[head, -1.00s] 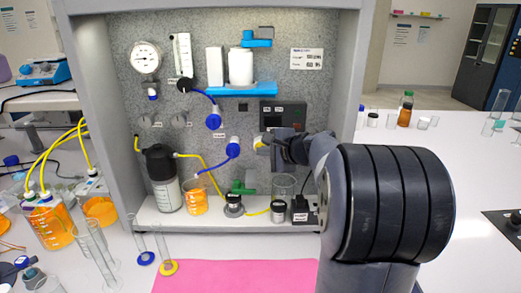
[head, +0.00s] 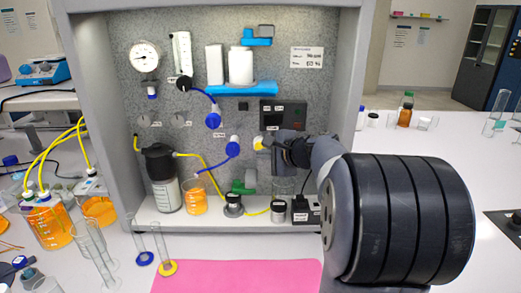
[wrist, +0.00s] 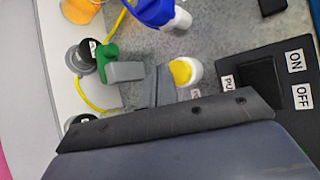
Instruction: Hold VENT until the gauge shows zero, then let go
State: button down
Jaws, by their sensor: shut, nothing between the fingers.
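The round white gauge (head: 145,56) is at the upper left of the rig panel; its dark needle shows, but its reading is too small to tell. A yellow button (head: 258,143) is on the panel just left of my gripper (head: 268,146). In the wrist view the yellow button (wrist: 183,72) sits in a white ring, and a label beside it is mostly hidden, so I cannot read VENT. My gripper's grey fingers (wrist: 160,82) are shut and empty, close beside the button in that view. I cannot tell whether they touch it.
A black switch plate (wrist: 262,85) marked ON and OFF is right of the button. A green valve (wrist: 108,60) and blue fittings are nearby. A black-capped bottle (head: 161,178) and an orange beaker (head: 194,196) stand on the rig's shelf. A pink mat (head: 235,277) lies in front.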

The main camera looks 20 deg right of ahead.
jog(key=s, duration=0.1)
jog(key=s+a+b, duration=0.1)
jog(key=s, duration=0.1)
jog(key=s+a, duration=0.1)
jog(key=shift+s, duration=0.35)
jog(key=shift+w, duration=0.1)
jog(key=shift+s+a, duration=0.25)
jog(key=shift+s, duration=0.35)
jog(key=shift+s+a, duration=0.2)
jog(key=shift+s, duration=0.45)
jog(key=shift+s+a, duration=0.25)
jog(key=shift+s, duration=0.35)
jog(key=shift+w, duration=0.15)
